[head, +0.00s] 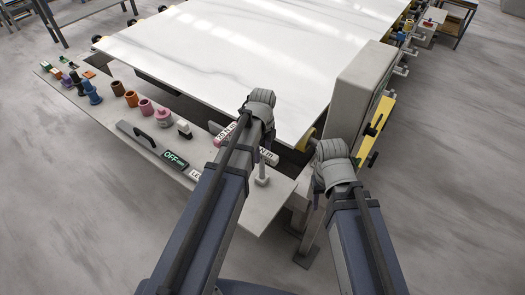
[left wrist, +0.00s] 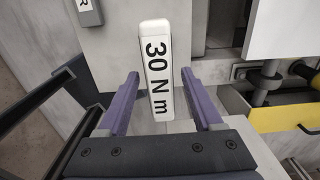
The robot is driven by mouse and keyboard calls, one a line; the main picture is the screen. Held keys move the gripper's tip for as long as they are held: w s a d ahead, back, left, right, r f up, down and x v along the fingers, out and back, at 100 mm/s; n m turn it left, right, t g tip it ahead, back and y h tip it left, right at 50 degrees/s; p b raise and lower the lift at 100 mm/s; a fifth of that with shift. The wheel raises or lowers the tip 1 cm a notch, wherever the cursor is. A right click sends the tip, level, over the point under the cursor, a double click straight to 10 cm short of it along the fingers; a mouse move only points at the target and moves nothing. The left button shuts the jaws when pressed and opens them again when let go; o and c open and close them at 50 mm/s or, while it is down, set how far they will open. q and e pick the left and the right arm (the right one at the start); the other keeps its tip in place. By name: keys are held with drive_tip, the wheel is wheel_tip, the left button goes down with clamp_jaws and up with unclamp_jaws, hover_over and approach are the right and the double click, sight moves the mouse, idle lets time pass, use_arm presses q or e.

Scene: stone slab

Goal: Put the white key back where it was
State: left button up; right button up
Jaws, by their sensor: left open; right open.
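The white key (left wrist: 157,75) is a pale bar with "30 N m" in black on its face. In the left wrist view it stands between the open purple fingers of my left gripper (left wrist: 160,78), with a gap on each side. In the head view the key shows partly, with its labelled bar (head: 268,157) and its pale stem (head: 262,172) at the panel's right end; my left arm covers the rest. My left gripper's fingers are hidden in the head view. My right arm is beside a grey post, and its fingers are not visible.
The slanted grey panel (head: 232,207) carries another key marked "25 N m" (head: 226,132), an "OFF" display (head: 174,160), a black handle (head: 137,134) and several coloured knobs. A large white slab (head: 220,50) lies behind. The grey post (head: 357,88) stands at the right.

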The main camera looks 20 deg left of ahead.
use_arm(q)
wheel_tip(320, 180, up, 12)
drive_tip(key=p, duration=1.1)
drive_tip(key=s+d+n+y, duration=0.1)
drive_tip(key=s+d+n, duration=0.9)
drive_tip(key=s+n, duration=0.4)
drive_tip(key=shift+s+d+f+n, duration=0.2)
drive_tip(key=shift+d+n, duration=0.1)
drive_tip(key=shift+n, duration=1.8)
